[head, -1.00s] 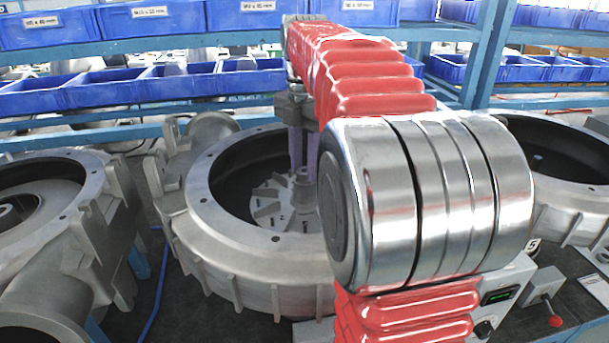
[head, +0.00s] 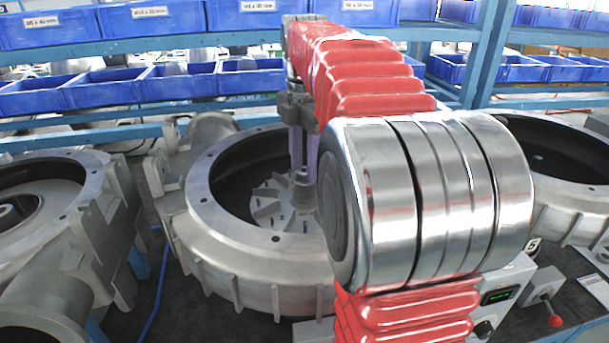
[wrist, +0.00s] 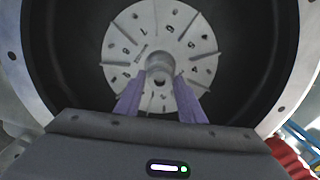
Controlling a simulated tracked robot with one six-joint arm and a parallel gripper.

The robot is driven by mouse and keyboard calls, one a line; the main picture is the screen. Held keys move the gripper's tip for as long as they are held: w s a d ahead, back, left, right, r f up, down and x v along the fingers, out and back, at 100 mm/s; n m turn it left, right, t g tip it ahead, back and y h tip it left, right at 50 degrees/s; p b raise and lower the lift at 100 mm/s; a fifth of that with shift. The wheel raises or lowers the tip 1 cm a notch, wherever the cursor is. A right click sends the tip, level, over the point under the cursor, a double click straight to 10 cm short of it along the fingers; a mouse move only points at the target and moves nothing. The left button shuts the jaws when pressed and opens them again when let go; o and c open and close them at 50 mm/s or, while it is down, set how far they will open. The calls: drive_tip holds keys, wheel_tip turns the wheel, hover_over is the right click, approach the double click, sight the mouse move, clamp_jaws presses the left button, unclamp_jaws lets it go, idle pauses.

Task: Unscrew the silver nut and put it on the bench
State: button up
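The silver nut (wrist: 160,62) appears at the centre of a grey finned disc (wrist: 190,36) inside the middle blower housing (head: 215,240). I cannot clearly separate the nut from the hub under it. My gripper (wrist: 160,76) points down into the housing, with two purple fingers spread apart. In the wrist view the fingertips are on the left and right of the nut, close to its sides. I cannot see contact. In the head view the fingers (head: 304,160) hang over the disc's centre, and my arm covers the right part of the housing.
Other blower housings stand at left (head: 55,200) and right (head: 560,165). The housing's round wall surrounds the fingers. A control box with a red-knobbed lever (head: 545,305) is at front right. Blue bins (head: 150,18) line the shelves behind. Some dark bench (head: 185,315) shows in front.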

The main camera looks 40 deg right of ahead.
drive_tip(key=m, duration=1.1)
drive_tip(key=shift+m, duration=0.4)
drive_tip(key=m, duration=1.1)
drive_tip(key=shift+m, duration=0.3)
drive_tip(key=c, duration=0.8)
drive_tip(key=n, duration=0.5)
drive_tip(key=shift+c, duration=0.2)
